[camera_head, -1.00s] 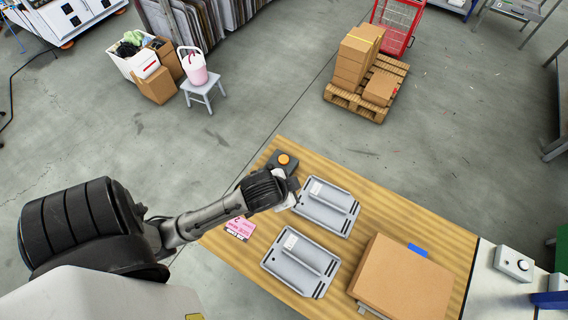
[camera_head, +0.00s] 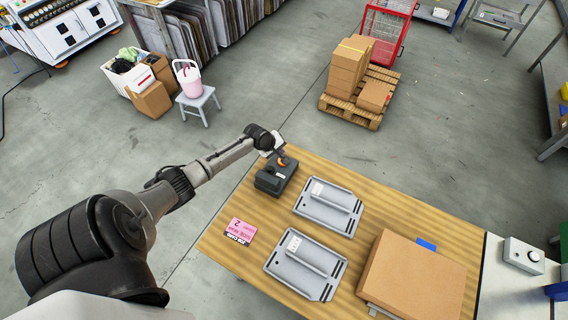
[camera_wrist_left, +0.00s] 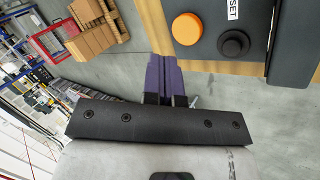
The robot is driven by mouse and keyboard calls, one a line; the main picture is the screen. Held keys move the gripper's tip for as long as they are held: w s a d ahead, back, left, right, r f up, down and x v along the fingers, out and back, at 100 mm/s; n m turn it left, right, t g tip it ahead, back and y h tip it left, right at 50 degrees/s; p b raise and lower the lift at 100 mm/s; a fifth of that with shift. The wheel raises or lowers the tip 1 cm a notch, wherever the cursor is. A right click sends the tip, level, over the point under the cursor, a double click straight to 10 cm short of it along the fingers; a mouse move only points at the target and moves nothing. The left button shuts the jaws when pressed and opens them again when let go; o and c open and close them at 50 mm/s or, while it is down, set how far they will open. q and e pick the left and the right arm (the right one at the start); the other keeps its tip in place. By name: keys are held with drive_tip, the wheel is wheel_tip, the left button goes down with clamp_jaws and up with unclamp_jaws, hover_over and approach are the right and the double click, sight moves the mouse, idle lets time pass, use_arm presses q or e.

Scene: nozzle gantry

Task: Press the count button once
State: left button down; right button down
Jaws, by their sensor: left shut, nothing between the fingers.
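The dark grey button box (camera_head: 271,184) stands at the table's far left corner. Its round orange button (camera_head: 283,163) is partly covered by my left gripper (camera_head: 280,154) in the head view. In the left wrist view the orange button (camera_wrist_left: 187,28) is whole, with a smaller black button (camera_wrist_left: 233,44) beside it. A white label (camera_wrist_left: 233,9), cut off and ending in "SET", is by the black button. My left gripper's purple fingers (camera_wrist_left: 161,62) are shut and empty, below and left of the orange button in that view. I see no contact. My right gripper is not in view.
A stool (camera_head: 199,100) and a loaded pallet (camera_head: 350,111) stand on the floor beyond.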

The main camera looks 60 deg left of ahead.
use_arm(q)
drive_tip(key=n+t, duration=0.1)
drive_tip(key=n, duration=0.2)
drive_tip(key=w+r+n, duration=0.1)
drive_tip(key=n, duration=0.3)
drive_tip(key=w+a+n+t, duration=0.1)
drive_tip(key=n, duration=0.2)
drive_tip(key=shift+w+r+n+t, duration=0.25)
drive_tip(key=shift+r+n+t, duration=0.05)
drive_tip(key=shift+r+n, duration=0.1)
drive_tip(key=shift+f, duration=0.2)
wheel_tip(320, 180, down, 6)
drive_tip(key=b, duration=0.8)
drive_tip(key=shift+f, duration=0.2)
drive_tip(key=shift+f+b, duration=0.55)
drive_tip(key=shift+f, duration=0.5)
